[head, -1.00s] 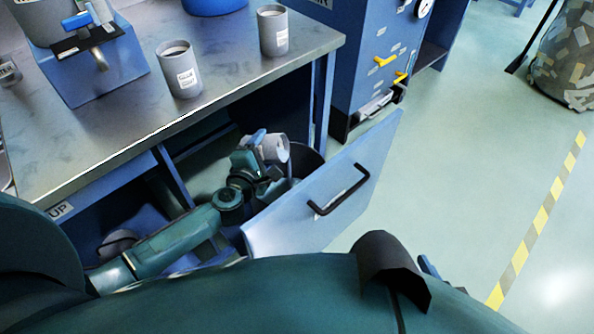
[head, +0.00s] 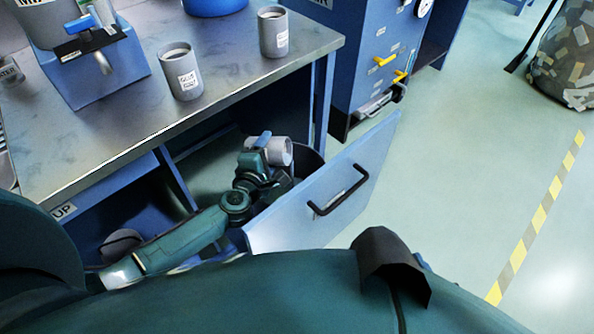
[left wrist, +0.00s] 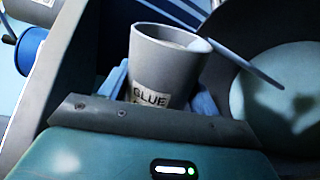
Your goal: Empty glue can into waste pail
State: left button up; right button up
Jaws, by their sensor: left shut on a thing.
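My left gripper (head: 268,155) is shut on a grey can (head: 282,150), behind the open cabinet door. The can lies tipped on its side, its mouth toward the right, above the dark-rimmed waste pail (head: 312,161). In the left wrist view the held can (left wrist: 160,75) shows a label reading GLUE. A pale grey strip (left wrist: 245,64) runs from its rim toward a round pale surface (left wrist: 285,90), apparently the pail's inside. The strip looks like glue pouring, but I cannot be sure. The pail is mostly hidden by the door and arm. My right gripper is not in view.
The blue door (head: 330,192) with a black handle stands open in front of the pail. The bench (head: 110,140) above holds a labelled grey can (head: 180,72), another grey can (head: 273,32) and a blue dispenser stand (head: 100,75).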

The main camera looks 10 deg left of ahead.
pick_arm(q)
jog(key=shift+d+f+m+p, duration=0.1)
jog(key=shift+d+m+p, duration=0.2)
jog(key=shift+m+p, duration=0.1)
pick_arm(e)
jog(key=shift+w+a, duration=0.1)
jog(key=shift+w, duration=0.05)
pick_arm(q)
jog(key=shift+f, duration=0.1)
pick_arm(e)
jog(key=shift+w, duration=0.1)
pick_arm(q)
jog(key=shift+d+f+m+y+p, duration=0.2)
jog(key=shift+m+y+p, duration=0.1)
jog(key=shift+m+p, duration=0.2)
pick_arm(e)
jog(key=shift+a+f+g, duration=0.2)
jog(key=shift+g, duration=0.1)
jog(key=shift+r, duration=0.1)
